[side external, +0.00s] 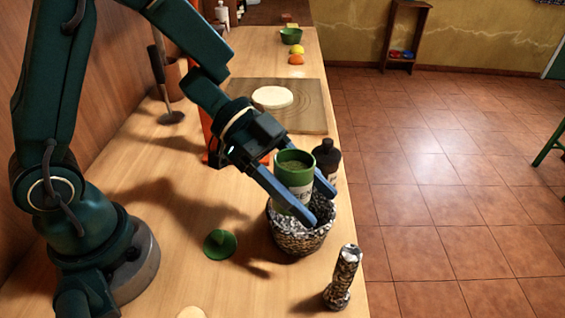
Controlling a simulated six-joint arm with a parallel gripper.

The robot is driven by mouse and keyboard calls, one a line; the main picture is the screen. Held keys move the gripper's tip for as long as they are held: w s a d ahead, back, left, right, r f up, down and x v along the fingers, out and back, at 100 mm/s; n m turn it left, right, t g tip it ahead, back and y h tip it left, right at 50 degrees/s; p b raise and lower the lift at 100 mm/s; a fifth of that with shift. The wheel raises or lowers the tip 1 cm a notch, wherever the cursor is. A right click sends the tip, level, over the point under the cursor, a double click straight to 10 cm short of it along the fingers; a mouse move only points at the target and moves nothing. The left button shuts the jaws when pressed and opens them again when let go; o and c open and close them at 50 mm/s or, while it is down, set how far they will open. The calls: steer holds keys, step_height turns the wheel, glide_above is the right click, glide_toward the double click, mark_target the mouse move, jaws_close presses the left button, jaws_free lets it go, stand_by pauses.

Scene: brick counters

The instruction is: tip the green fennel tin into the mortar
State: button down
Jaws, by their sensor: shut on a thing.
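The green fennel tin (294,165) is upright and open at the top, with green contents showing and a pale label partly hidden by a finger. My gripper (309,212) is shut on the tin, its two blue fingers on either side of it. The mortar (299,240), a speckled dark stone bowl, stands on the counter directly below and behind the fingers in this view. The tin's lower end overlaps the mortar's rim; I cannot tell whether it touches it. The mortar's inside is mostly hidden.
A speckled pestle (343,277) stands near the counter's right edge. A green lid (220,244) lies left of the mortar. A dark bottle (327,160) stands just behind the tin. A board (307,112) with a pale round (272,97) lies farther back.

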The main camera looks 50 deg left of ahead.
steer(key=shift+s+d+f+g, duration=0.15)
steer(key=shift+s+d+g, duration=0.15)
steer(key=shift+s+d, duration=0.05)
steer(key=shift+s+d+f+n+g+h, duration=0.1)
steer(key=shift+s+n+g+h, duration=0.15)
steer(key=shift+n+g, duration=0.25)
steer(key=shift+s+n+g+h, duration=0.15)
steer(key=shift+n+g+h, duration=0.1)
steer(key=shift+n+g, duration=0.25)
steer(key=n+g+h, duration=0.1)
steer(key=n, duration=0.1)
steer(key=r+n+g+h, duration=0.1)
steer(key=n, duration=0.2)
steer(key=n+g+h, duration=0.1)
steer(key=n, duration=0.1)
steer(key=shift+s+r+n+g+h, duration=0.15)
steer(key=shift+s+n+g+h, duration=0.15)
steer(key=shift+s+h, duration=0.1)
steer(key=n+h, duration=0.1)
steer(key=n, duration=0.1)
steer(key=w+r+n+h, duration=0.1)
steer(key=n, duration=0.1)
steer(key=shift+r, duration=0.2)
